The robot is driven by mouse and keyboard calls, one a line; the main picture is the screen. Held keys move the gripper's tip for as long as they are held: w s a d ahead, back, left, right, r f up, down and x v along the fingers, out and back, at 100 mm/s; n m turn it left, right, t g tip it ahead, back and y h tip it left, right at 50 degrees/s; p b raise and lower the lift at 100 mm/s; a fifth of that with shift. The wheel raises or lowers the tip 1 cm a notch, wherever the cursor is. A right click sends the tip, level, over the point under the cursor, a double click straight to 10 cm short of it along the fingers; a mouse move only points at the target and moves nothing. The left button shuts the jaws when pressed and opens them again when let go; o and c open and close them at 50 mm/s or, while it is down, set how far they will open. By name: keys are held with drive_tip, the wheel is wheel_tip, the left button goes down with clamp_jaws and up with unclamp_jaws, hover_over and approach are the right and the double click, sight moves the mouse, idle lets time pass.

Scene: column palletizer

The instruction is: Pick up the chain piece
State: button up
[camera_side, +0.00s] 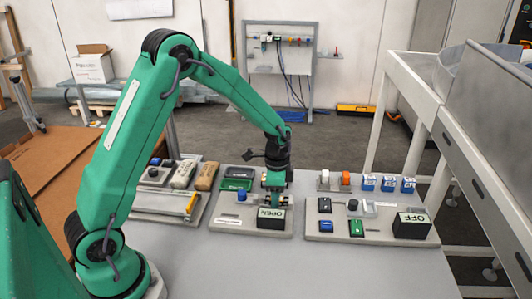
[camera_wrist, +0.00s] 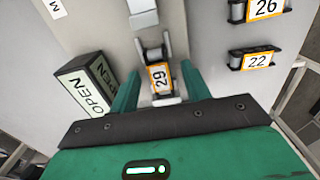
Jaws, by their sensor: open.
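The chain piece (camera_wrist: 159,77) is a small link part with an orange-edged label reading 29. In the wrist view it lies on the light grey board between my two green fingers, with a gap on each side. My gripper (camera_wrist: 159,72) is open and empty, one finger to each side of the piece. I cannot make out the chain piece clearly there. The wrist view does not clearly show how far the fingertips are above the board.
The OPEN block (camera_side: 271,218) stands close to my gripper; it also shows in the wrist view (camera_wrist: 88,88). Parts labelled 26 (camera_wrist: 262,9) and 22 (camera_wrist: 254,60) lie to the right. The right board holds an OFF block (camera_side: 412,226). The table front (camera_side: 330,275) is clear.

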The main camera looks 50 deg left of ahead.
clamp_jaws()
drive_tip(key=shift+r, duration=0.1)
drive_tip(key=shift+r, duration=0.35)
wheel_tip(320, 180, up, 3)
drive_tip(key=shift+r, duration=0.1)
drive_tip(key=s+d+r, duration=0.5)
drive_tip(key=d+r, duration=0.2)
drive_tip(key=d, duration=0.3)
drive_tip(key=shift+s+d, duration=0.15)
drive_tip(key=shift+d, duration=0.05)
drive_tip(key=shift+a, duration=0.1)
idle(0.3)
